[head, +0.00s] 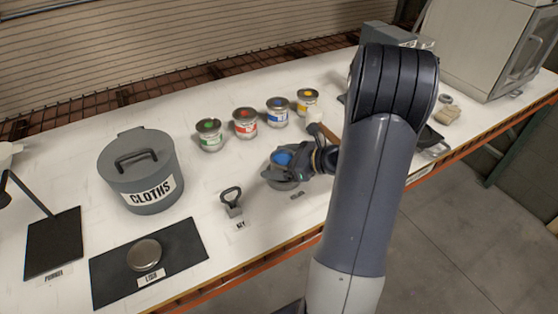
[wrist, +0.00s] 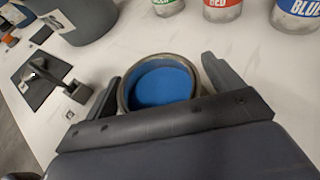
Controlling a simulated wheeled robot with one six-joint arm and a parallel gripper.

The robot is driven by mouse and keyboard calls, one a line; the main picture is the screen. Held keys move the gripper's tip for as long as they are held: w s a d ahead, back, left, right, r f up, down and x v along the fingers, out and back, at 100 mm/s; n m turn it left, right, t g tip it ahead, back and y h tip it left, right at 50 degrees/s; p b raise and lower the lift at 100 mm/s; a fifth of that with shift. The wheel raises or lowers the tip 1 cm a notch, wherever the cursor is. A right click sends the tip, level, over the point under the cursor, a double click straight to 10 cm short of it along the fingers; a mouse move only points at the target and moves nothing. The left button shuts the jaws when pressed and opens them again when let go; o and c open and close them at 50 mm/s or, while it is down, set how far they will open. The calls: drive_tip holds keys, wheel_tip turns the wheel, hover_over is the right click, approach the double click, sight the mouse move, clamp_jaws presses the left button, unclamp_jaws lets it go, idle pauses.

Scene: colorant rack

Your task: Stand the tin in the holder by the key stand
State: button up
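An open tin of blue colorant (wrist: 162,84) sits upright between the two fingers of my gripper (wrist: 160,80) in the wrist view. The fingertips lie close to its rim on both sides; I cannot tell whether they press on it. In the head view the tin's blue top (head: 282,157) shows beside my gripper (head: 292,166), over a grey round piece (head: 284,183) partly hidden by the gripper; this may be the holder, and I cannot tell whether the tin rests in it. The key stand (head: 232,203) is left of it and also shows in the wrist view (wrist: 78,91).
Green (head: 209,135), red (head: 245,122), blue (head: 278,112) and yellow (head: 307,101) tins stand in a row behind. The grey cloths bin (head: 125,185) and a dark mat (head: 185,247) with a round lid (head: 144,254) are left. Bare table lies between bin and tins.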

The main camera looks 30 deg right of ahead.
drive_tip(key=shift+r, duration=0.1)
drive_tip(key=shift+d+r, duration=0.1)
drive_tip(key=shift+r, duration=0.05)
drive_tip(key=v, duration=1.2)
drive_tip(key=shift+b, duration=0.35)
